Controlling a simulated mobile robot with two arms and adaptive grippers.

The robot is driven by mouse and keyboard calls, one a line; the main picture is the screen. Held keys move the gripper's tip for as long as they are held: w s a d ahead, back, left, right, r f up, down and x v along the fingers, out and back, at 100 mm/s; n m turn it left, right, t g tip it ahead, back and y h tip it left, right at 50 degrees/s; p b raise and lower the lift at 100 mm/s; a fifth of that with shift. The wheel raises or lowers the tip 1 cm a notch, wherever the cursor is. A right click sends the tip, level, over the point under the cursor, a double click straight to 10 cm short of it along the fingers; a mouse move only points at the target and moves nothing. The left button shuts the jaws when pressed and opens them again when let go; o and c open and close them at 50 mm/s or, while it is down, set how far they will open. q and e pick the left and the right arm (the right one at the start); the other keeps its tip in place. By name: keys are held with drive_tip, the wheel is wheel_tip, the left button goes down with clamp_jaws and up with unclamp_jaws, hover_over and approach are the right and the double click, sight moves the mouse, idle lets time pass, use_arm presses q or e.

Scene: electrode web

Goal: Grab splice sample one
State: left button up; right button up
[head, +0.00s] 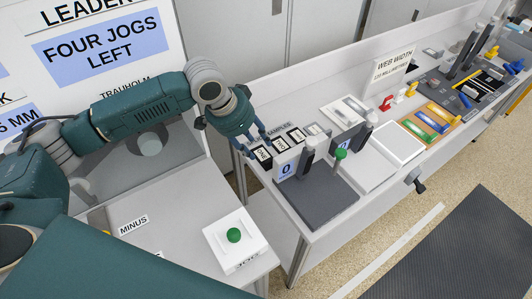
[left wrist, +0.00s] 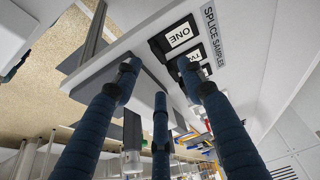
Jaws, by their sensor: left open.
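Splice sample one is a black block with a white ONE label (head: 262,155), at the left end of a row of labelled blocks on the bench. It also shows in the left wrist view (left wrist: 177,35), near the top. Sample two (head: 280,145) sits right beside it; in the left wrist view its label (left wrist: 188,63) is partly hidden by a finger. My left gripper (head: 256,140) is open and empty, its fingers spread just above and behind sample one in the head view. In the left wrist view the fingertips (left wrist: 160,83) are apart, with sample one beyond them. My right gripper is not in view.
More sample blocks (head: 297,135) continue to the right. A white box with a green button (head: 234,235) is in front.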

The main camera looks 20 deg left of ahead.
use_arm(q)
hover_over(270, 162)
drive_tip(key=s+a, duration=0.2)
wheel_tip(270, 162, down, 5)
drive_tip(key=shift+w+a+f+p, duration=0.1)
drive_tip(key=shift+w+a+p, duration=0.05)
drive_tip(key=shift+p, duration=0.15)
drive_tip(key=shift+w+d+f, duration=0.15)
drive_tip(key=shift+d+f, duration=0.05)
drive_tip(key=shift+f, duration=0.2)
drive_tip(key=p+x, duration=0.1)
drive_tip(key=x, duration=0.1)
drive_tip(key=p+x, duration=0.1)
drive_tip(key=x, duration=0.1)
drive_tip(key=shift+d+f, duration=0.3)
drive_tip(key=shift+f, duration=0.05)
drive_tip(key=c, duration=0.3)
clamp_jaws()
